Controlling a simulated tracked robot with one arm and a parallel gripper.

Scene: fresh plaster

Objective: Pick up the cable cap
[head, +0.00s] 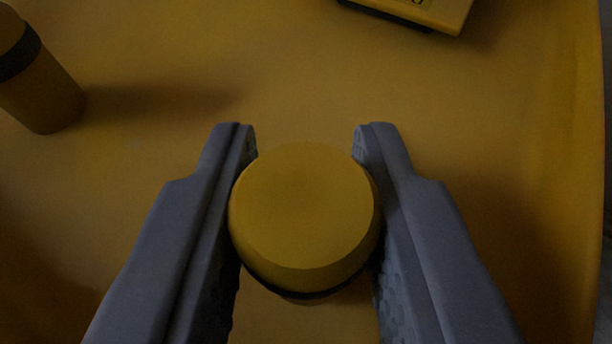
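A round yellow cap (304,207) with a dark band under its top sits between the two grey fingers of my gripper (304,143). I take it to be the cable cap. I see it from above, with its flat top facing me. One finger is on its left side and one on its right. The cap's rim overlaps the inner edges of both fingers, and I see no clear gap at either side. Whether the fingers press on it is hidden. Its lower end is mostly hidden, so I cannot tell whether it rests on the yellow surface.
A yellow cylinder (42,95) with a black band stands at the upper left, casting a shadow rightward. A yellow box-like object (425,12) with a dark lower edge is cut off at the top. The yellow surface (500,140) is bare on the right, ending at a raised right edge.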

